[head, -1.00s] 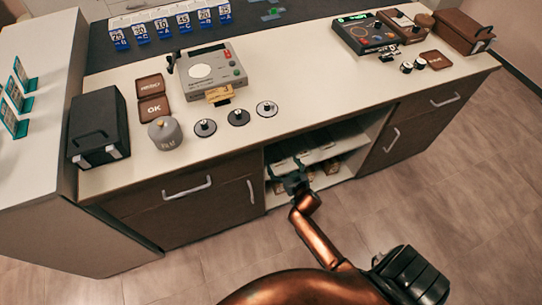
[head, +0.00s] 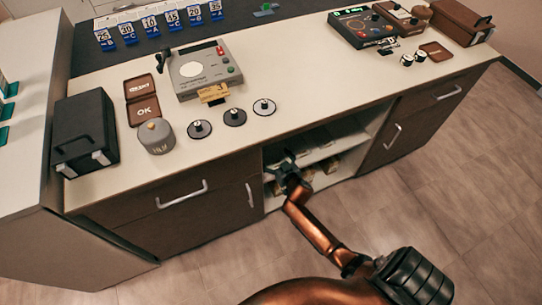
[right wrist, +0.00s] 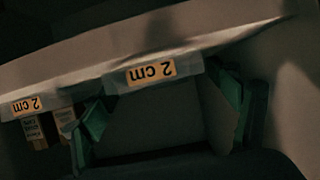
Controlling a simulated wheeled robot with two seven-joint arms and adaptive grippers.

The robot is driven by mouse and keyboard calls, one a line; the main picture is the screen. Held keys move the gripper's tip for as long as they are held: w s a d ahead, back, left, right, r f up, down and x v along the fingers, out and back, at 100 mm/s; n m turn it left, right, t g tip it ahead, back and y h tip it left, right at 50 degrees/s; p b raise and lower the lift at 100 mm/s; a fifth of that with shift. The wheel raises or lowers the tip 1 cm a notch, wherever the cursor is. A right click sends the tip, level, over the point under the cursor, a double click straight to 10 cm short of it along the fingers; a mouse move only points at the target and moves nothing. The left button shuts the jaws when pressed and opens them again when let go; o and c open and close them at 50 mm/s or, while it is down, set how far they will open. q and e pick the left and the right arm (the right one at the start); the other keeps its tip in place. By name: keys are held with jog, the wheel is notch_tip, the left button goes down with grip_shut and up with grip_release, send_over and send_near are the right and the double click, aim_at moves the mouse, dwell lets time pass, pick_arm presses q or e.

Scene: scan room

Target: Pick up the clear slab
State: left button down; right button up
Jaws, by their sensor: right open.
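My right gripper (head: 284,170) reaches into the open shelf bay under the counter in the head view. In the right wrist view the gripper (right wrist: 162,105) is open, with a green-padded finger on each side. Between and just beyond the fingers is a pale, block-like piece (right wrist: 112,84) with an upside-down "2 cm" label. A second "2 cm" label (right wrist: 26,105) shows at the left. The view is dark, and I cannot tell for sure which piece is the clear slab. My left gripper is not in view.
The bay's shelf board (head: 325,150) and side walls are close around the right gripper. Small boxes (right wrist: 40,130) stand to the left in the wrist view. The counter (head: 300,100) above carries a grey device (head: 200,70), discs and a dark case (head: 85,130).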

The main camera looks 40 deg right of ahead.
jog(key=shift+w, duration=0.1)
jog(key=shift+c, duration=0.4)
jog(key=c, duration=1.3)
jog(key=shift+c, duration=0.3)
jog(key=shift+r, duration=0.2)
